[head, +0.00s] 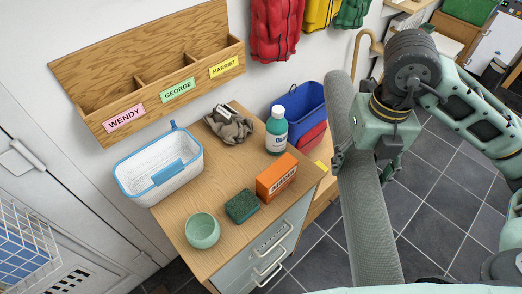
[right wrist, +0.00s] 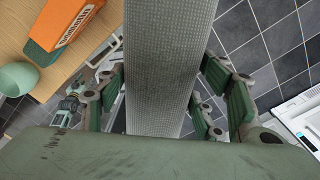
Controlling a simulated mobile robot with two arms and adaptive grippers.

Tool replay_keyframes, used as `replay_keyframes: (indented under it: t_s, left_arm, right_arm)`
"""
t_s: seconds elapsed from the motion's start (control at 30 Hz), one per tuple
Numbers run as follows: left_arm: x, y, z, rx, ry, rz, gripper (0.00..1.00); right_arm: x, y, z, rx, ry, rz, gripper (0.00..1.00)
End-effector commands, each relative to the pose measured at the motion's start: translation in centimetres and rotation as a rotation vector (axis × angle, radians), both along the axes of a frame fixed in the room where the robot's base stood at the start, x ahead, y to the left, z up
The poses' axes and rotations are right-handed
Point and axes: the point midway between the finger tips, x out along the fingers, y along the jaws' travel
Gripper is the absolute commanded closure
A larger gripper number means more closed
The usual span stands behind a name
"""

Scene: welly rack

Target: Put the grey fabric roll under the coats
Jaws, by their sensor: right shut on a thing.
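The grey fabric roll (head: 368,232) is a long textured cylinder to the right of the cabinet. It looks near upright, with its top leaning a little left. My right gripper (head: 361,158) is shut on its upper part. In the right wrist view the roll (right wrist: 168,65) runs between the finger pads (right wrist: 170,100). Three coats hang on the wall at the top: red (head: 276,30), yellow (head: 320,12) and green (head: 353,12). My left gripper is outside the head view. A small mechanical part at the left of the right wrist view may be it, with its state unclear.
Beside the roll stands a wooden-topped cabinet (head: 222,170) with a white tub (head: 160,170), bottle (head: 277,132), orange box (head: 276,177), sponge (head: 242,206) and green bowl (head: 202,230). A blue bin (head: 297,105) is behind, below the red coat. Dark floor tiles (head: 420,190) lie right.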

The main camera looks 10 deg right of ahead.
Motion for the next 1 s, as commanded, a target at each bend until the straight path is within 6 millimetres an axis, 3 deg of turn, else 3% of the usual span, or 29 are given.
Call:
replay_keyframes:
  t_s: [0.17, 0.37, 0.7, 1.0]
  left_arm:
    - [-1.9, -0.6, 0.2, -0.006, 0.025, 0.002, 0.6]
    - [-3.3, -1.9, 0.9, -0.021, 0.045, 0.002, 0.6]
    - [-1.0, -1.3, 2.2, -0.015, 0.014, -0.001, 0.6]
    - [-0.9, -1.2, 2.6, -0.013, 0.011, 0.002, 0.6]
  right_arm:
    - [0.9, 0.3, -0.3, 0.003, 0.0, -0.001, 0.97]
    - [4.4, 1.7, -2.5, 0.004, 0.001, 0.0, 0.97]
    - [10.1, 3.6, -6.2, 0.002, -0.001, 0.0, 0.97]
    - [11.0, 3.8, -7.7, 0.0, -0.001, 0.0, 0.97]
